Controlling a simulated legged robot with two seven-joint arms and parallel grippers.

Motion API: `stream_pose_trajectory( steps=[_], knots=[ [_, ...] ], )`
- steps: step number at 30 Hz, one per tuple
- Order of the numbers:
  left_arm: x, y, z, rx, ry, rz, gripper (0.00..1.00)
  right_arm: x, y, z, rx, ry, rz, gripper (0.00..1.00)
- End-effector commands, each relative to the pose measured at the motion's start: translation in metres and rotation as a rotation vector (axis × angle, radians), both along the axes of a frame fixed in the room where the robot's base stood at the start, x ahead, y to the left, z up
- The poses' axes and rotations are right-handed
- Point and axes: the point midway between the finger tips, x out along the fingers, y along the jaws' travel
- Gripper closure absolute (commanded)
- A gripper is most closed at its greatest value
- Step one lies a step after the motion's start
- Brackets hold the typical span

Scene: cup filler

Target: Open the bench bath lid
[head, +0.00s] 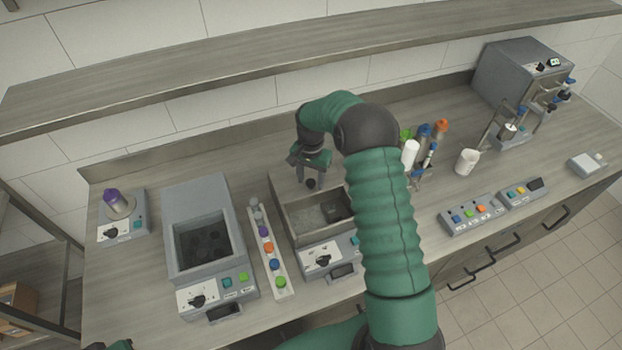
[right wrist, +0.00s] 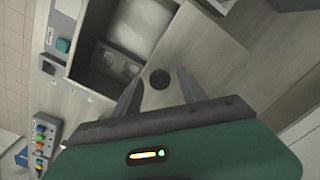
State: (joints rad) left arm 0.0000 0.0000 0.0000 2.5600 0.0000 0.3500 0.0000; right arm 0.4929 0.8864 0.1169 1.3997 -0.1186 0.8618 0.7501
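The bench bath (head: 289,226) is a grey box near the middle of the bench, with a dial and buttons on its front. Its tank shows open at the front, with a pale inside and a dark grey block; it also shows in the right wrist view (right wrist: 84,72). A flat grey lid panel (right wrist: 205,52) lies behind the opening, with a round black knob (head: 311,184). My right gripper (head: 308,168) is open above the panel. In the right wrist view the knob (right wrist: 159,79) sits between the spread fingers, not clasped. My left gripper (head: 100,346) barely shows at the bottom edge.
A second grey unit (head: 184,200) with an open well and a strip of coloured caps (head: 283,294) stand left of the bath. Tubes, a white cup (head: 467,161), button boxes (head: 470,215) and a dispenser (head: 510,75) stand right. A shelf (head: 300,50) runs along the wall.

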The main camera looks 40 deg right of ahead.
Motion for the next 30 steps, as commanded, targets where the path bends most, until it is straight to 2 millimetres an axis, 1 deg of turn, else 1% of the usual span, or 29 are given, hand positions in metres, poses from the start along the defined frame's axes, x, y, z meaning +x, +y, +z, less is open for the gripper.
stream_pose_trajectory(
  steps=[8,11,14,17,18,24,27,30],
  knots=[
    [0.0,0.0,0.0,0.0,0.0,0.0,0.64,0.0,0.0,0.0,-0.001,0.0,-0.001,0.5],
    [0.0,0.0,-0.003,0.0,0.0,0.0,0.64,0.001,-0.001,0.006,-0.002,-0.003,-0.001,0.5],
    [0.0,0.0,-0.008,0.0,0.0,0.0,0.64,0.002,-0.001,0.023,-0.004,-0.005,-0.001,0.5],
    [0.0,0.0,-0.014,0.0,0.0,0.0,0.64,0.002,-0.002,0.05,-0.004,-0.007,-0.002,0.5],
    [0.0,0.0,-0.017,0.0,0.0,0.0,0.64,0.002,-0.001,0.062,-0.003,-0.007,-0.002,0.5],
    [0.0,0.0,-0.025,0.0,0.0,0.0,0.64,0.002,-0.001,0.122,-0.002,-0.005,-0.001,0.5],
    [0.0,0.0,-0.026,0.0,0.0,0.0,0.64,0.002,-0.001,0.144,-0.001,-0.003,0.0,0.5],
    [0.0,0.0,-0.027,0.0,0.0,0.0,0.64,0.002,-0.002,0.159,0.0,-0.001,0.0,0.5]
  ],
)
